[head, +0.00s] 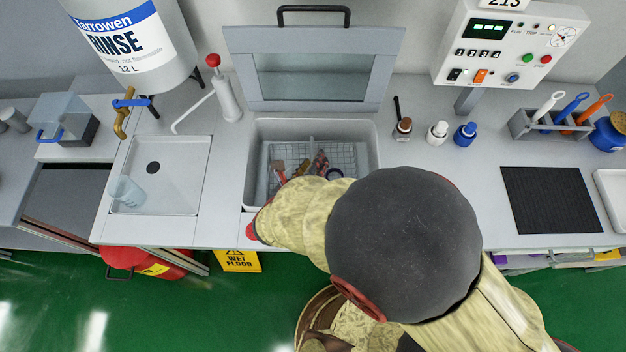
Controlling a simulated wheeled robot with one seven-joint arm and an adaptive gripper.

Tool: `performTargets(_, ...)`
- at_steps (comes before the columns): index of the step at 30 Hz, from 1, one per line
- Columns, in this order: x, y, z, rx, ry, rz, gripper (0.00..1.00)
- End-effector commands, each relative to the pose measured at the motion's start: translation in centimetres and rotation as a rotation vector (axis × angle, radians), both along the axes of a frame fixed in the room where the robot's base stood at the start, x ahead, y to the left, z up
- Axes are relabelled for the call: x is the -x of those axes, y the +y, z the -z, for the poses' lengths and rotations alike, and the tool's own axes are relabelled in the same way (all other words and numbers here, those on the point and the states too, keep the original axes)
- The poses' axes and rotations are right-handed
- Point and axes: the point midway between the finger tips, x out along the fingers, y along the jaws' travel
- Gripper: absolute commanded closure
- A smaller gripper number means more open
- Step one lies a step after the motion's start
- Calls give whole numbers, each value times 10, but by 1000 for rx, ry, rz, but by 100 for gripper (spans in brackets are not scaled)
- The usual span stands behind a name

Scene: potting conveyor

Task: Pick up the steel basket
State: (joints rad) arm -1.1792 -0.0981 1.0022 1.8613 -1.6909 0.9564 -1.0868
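The steel basket (345,155) is a wire mesh basket with a divider. It sits inside the grey rectangular tub (368,135) set in the counter, below a raised lid. Small reddish and brown shapes show inside the basket; I cannot tell whether they are loose parts or my gripper's fingers. My arm reaches over the tub's front edge and hides the near part of the basket. My gripper cannot be clearly made out at the arm's end, so its opening and any contact with the basket are unclear.
The raised lid (385,70) with a black handle stands behind the tub. A sink (185,165) with a clear cup (126,192) is left. Small bottles (437,133), a control box (510,50) and a black mat (550,200) are right. A wet-floor sign (237,262) stands below.

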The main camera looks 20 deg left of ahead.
Motion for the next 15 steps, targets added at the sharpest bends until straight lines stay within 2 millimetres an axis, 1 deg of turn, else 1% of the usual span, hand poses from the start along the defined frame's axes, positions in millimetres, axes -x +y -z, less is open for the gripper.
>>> performTargets(6, 0, 0, -1, 0, 0, 0, 70)
performTargets(15, 0, 0, -1, 0, 0, 0, 87)
